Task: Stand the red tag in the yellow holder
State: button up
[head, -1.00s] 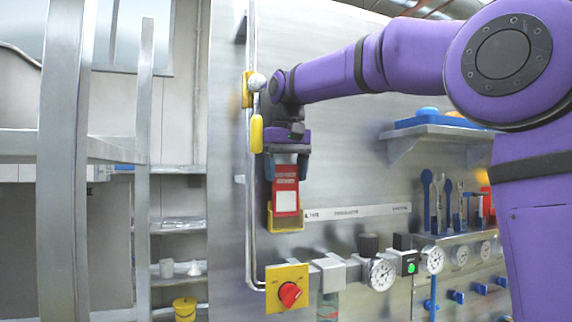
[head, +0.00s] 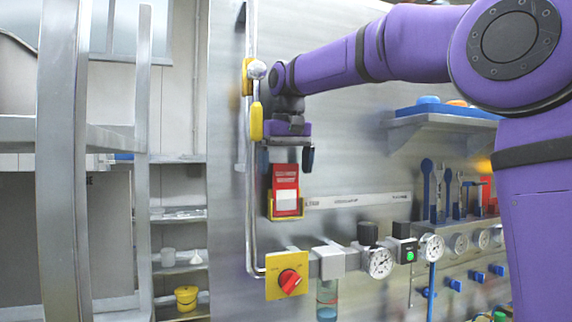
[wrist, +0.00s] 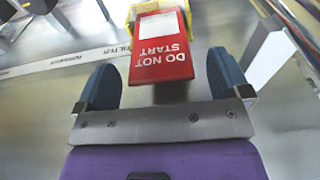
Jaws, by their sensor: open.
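The red tag (head: 286,177), with a white panel, stands upright in the yellow holder (head: 271,209) on the metal wall. Its lower end is inside the holder. In the wrist view the red tag (wrist: 160,58) reads "DO NOT START", and the yellow holder (wrist: 132,12) shows at its far end. My gripper (head: 287,160) is just above the tag. In the wrist view its blue fingers are spread wide, with a gap on both sides of the tag, and hold nothing.
A vertical pipe with a yellow-handled lever (head: 256,121) runs close left of my gripper. Below are a red rotary switch (head: 289,281) on a yellow plate and a gauge (head: 378,262). A shelf (head: 440,121) juts out at right.

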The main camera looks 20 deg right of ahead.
notch_tip(320, 180, up, 11)
jog(key=s, duration=0.1)
jog(key=shift+s+f, duration=0.15)
jog(key=shift+s, duration=0.1)
dwell(0.7)
jog(key=s+d+f+t, duration=0.2)
jog(key=s+d+f, duration=0.1)
jog(key=s+f, duration=1.1)
jog(key=s+d+f+t, duration=0.2)
jog(key=s+d+f, duration=0.2)
jog(key=s+f, duration=0.9)
notch_tip(320, 180, down, 4)
jog(key=shift+s+r, duration=0.2)
jog(key=shift+s, duration=0.2)
